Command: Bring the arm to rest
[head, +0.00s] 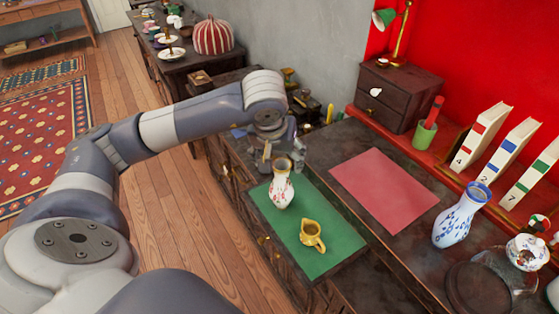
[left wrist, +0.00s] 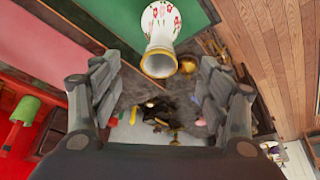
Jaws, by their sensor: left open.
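My left arm reaches in from the left of the head view. Its gripper (head: 277,150) hangs above the far end of the green mat, close behind a white vase with red flowers (head: 281,188). In the left wrist view the gripper (left wrist: 158,90) has its two fingers wide apart with nothing between them. The same vase (left wrist: 162,28) shows beyond the fingertips, its mouth toward the camera. The vase stands upright on the green mat (head: 325,262). My right gripper is in neither view.
A pink mat (head: 385,188) lies bare beside the green one. A blue and white vase (head: 459,216), numbered books (head: 483,135), a green cup (head: 425,136) and a dark drawer box (head: 397,95) stand to the right. A striped pumpkin-shaped piece (head: 213,36) sits on the far counter.

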